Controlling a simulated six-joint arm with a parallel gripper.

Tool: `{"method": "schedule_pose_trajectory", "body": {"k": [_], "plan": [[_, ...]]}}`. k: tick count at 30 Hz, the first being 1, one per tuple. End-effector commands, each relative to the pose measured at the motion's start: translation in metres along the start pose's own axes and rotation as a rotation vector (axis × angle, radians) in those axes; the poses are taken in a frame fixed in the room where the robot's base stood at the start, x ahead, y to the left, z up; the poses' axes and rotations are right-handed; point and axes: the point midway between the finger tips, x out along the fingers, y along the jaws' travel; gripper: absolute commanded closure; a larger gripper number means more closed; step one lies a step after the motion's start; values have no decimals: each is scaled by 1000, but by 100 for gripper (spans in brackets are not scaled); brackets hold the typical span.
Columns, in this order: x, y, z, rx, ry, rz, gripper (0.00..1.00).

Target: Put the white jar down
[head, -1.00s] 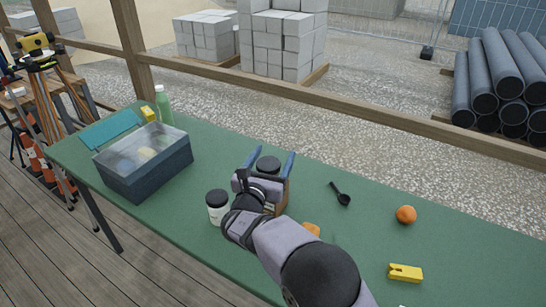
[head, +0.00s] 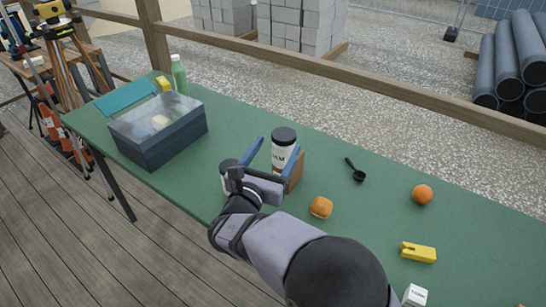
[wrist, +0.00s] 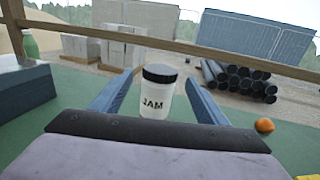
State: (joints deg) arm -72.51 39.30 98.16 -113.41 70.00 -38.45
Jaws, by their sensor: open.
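The white jar (head: 283,155) has a black lid and reads JAM in the wrist view (wrist: 153,102). It is upright between the blue fingers of my gripper (head: 277,146). The fingers are open, with a gap on each side of the jar in the wrist view. The jar's base is partly hidden by my gripper in the head view, so its contact with the table is hard to see.
The green table (head: 330,240) holds a clear-lidded box (head: 158,130) at left. A brown block (head: 297,172) is by the right finger. An orange-brown item (head: 321,207), black scoop (head: 355,170), orange (head: 422,194) and yellow object (head: 418,252) lie right, with free room between.

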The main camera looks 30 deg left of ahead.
Motion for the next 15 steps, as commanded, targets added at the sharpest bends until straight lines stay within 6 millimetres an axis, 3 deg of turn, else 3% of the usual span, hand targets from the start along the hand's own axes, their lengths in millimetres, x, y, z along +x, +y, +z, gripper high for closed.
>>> {"method": "schedule_pose_trajectory", "body": {"k": [6, 15], "plan": [[-15, 0, 0, 0, 0, 0, 32], [-16, 0, 0, 0, 0, -1, 32]]}}
